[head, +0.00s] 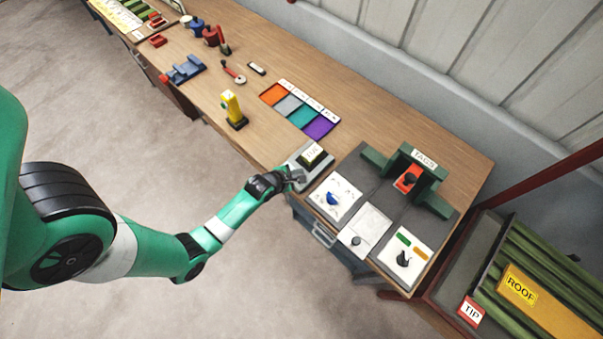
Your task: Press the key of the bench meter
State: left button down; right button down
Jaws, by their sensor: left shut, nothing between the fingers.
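The bench meter appears to be the grey box (318,169) with a dark-framed, pale-faced block on top, near the front edge of the wooden bench. My left gripper (299,177) is shut and empty, right at the near front of this box. Its fingers overlap the box's front in the head view, and I cannot tell whether they touch it. The key is not clearly visible; it is too small or hidden behind the gripper. My right gripper is not in view.
Right of the meter, a dark panel (349,163) carries white plates with knobs and a green "TAGS" frame (424,158). Coloured trays (317,127) lie behind the meter. A yellow device (232,106) stands to the left, with bare bench between.

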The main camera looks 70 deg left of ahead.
pick_arm(q)
notch_tip(320, 180, up, 3)
jog(key=shift+f+p, duration=0.1)
jog(key=shift+p, duration=0.85)
jog(key=shift+f, duration=0.1)
dwell(1.0)
